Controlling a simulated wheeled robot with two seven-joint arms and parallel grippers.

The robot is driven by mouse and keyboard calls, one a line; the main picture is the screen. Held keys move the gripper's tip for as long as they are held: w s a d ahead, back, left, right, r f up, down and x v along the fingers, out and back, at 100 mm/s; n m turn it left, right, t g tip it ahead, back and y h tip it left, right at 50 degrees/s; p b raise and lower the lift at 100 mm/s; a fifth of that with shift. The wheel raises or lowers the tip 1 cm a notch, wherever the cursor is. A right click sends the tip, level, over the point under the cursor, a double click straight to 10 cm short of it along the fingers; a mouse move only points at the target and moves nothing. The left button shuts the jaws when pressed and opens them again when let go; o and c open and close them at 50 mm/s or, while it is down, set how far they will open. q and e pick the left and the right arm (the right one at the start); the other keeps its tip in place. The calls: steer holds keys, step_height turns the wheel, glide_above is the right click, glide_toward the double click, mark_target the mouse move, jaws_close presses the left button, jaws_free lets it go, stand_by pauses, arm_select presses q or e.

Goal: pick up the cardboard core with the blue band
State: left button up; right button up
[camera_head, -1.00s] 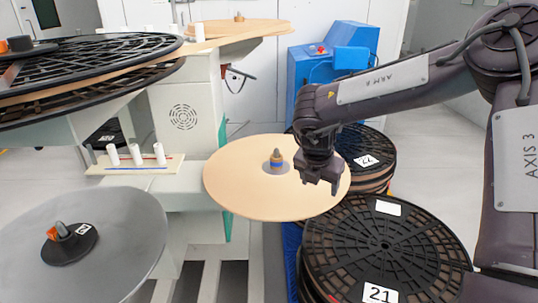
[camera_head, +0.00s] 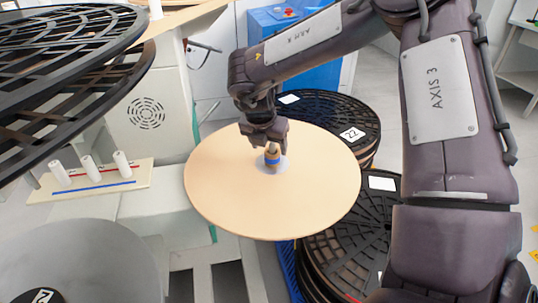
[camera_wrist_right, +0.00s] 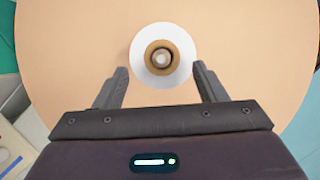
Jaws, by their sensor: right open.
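The cardboard core with the blue band (camera_head: 272,157) stands upright at the centre of a round tan disc (camera_head: 225,195) in the head view. In the right wrist view the core (camera_wrist_right: 161,58) shows from above as a brown ring on a white hub (camera_wrist_right: 138,60). My right gripper (camera_head: 266,142) is just above the core, pointing down. In the right wrist view its two fingers (camera_wrist_right: 162,78) are open and apart, to the left and right of the core and a little short of it. Nothing is between them. My left gripper is not in view.
Black slotted reels are stacked behind the disc (camera_head: 335,108) and at its lower right (camera_head: 350,240). Large black reels (camera_head: 60,60) overhang at the left. A board with several white cylinders (camera_head: 130,180) is left of the disc.

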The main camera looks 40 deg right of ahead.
mark_target(271, 148)
steer(key=x, duration=0.5)
steer(key=shift+d+f, duration=0.1)
steer(key=shift+d, duration=0.15)
steer(key=shift+c, duration=0.5)
steer(key=c, duration=1)
